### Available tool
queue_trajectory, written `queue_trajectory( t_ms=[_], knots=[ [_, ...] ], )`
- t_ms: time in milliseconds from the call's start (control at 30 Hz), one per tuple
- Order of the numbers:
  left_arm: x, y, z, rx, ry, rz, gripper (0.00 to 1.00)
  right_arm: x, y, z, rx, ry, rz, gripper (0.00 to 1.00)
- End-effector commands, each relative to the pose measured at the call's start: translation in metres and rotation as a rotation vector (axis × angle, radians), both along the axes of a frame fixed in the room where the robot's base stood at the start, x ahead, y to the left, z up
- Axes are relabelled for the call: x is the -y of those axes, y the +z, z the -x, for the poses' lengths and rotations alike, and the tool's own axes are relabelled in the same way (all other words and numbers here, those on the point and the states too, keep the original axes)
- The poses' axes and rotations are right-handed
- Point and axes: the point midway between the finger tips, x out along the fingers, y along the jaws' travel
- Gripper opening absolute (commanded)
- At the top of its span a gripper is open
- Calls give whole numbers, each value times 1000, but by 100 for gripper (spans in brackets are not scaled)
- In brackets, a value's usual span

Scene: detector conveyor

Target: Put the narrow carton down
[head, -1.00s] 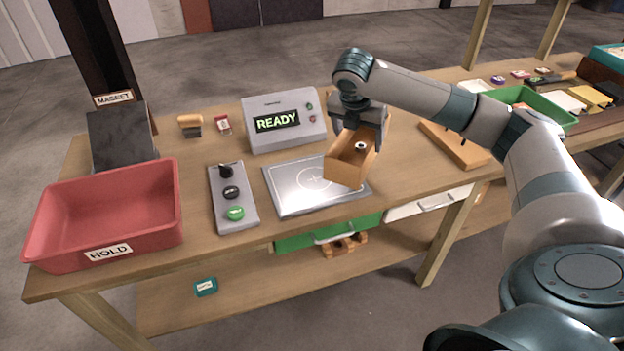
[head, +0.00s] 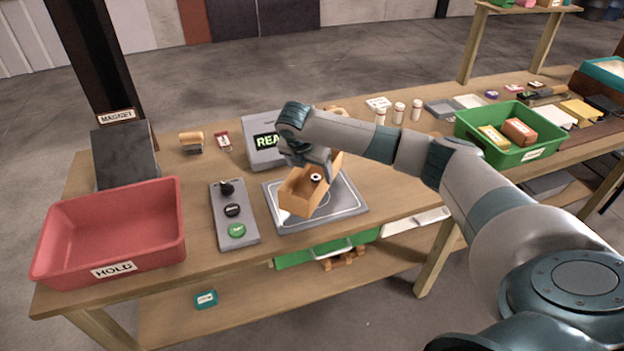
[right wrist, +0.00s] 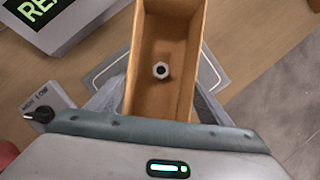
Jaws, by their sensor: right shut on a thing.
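The narrow carton (head: 300,194) is an open-topped brown box with a small nut (head: 316,177) inside. In the head view it is tilted over the silver plate (head: 340,205) on the table. My right gripper (head: 311,168) is shut on the carton. In the right wrist view the carton (right wrist: 185,95) runs up from between the fingers, with the nut (right wrist: 160,70) on its floor. Whether the carton touches the plate is hard to tell. My left gripper is not in view.
The control panel (head: 220,188) with a knob and buttons lies left of the plate. The READY display unit (head: 258,125) stands behind it. The red HOLD bin (head: 172,245) is at the left. A green bin (head: 480,145) with packages is at the right.

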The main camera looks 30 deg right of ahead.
Motion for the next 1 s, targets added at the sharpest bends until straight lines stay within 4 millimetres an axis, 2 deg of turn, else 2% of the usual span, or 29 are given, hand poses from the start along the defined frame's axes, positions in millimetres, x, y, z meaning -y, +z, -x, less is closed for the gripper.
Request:
queue_trajectory(
  t_ms=[333, 700, 1000],
  knots=[
    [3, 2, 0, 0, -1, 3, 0, 0, -2, 0, -1, 0, 0, 50],
    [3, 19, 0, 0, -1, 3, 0, 0, -38, 1, -1, 0, 0, 50],
    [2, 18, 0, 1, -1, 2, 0, 0, -40, 0, 1, 0, 0, 50]
  ],
)
